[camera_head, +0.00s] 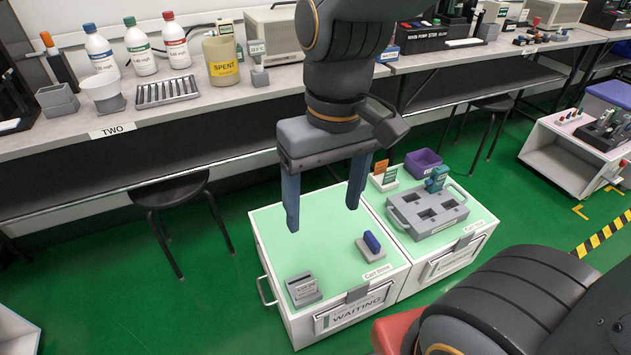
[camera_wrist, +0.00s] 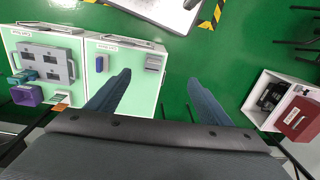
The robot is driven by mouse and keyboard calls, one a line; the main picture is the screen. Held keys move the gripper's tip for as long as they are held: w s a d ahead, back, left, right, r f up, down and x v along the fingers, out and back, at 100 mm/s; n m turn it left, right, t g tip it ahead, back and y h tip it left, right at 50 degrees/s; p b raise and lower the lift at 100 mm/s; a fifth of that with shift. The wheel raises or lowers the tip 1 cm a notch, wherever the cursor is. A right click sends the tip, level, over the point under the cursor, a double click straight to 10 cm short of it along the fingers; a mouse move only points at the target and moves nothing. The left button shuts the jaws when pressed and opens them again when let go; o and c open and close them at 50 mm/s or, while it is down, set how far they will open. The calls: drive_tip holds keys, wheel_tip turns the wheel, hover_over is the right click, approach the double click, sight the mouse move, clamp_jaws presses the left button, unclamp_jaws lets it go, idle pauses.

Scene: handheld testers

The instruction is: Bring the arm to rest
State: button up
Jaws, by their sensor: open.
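My gripper (camera_head: 325,205) hangs fingers-down above the green-topped cart (camera_head: 315,215), with its two blue fingers spread wide apart. Nothing is between the fingers. In the wrist view my gripper (camera_wrist: 160,100) shows the same open fingers, with green floor between them and the cart top (camera_wrist: 120,90) behind the left one. My arm comes down from the top of the head view. The cart carries a blue piece in a grey holder (camera_head: 371,244) at right and a grey block (camera_head: 302,288) at the front left.
A second cart beside it holds a grey tray with square pockets (camera_head: 428,210), a teal device (camera_head: 437,178) and a purple bin (camera_head: 423,163). A long bench (camera_head: 150,117) with bottles and a SPENT jar (camera_head: 221,58) runs behind. A stool (camera_head: 172,192) stands under it.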

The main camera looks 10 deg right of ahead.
drive_tip(key=d+r+m+p, duration=0.2)
drive_tip(key=d+r+p, duration=0.7)
drive_tip(key=p, duration=0.8)
drive_tip(key=shift+r+m+h+p, duration=0.3)
drive_tip(key=shift+m, duration=0.1)
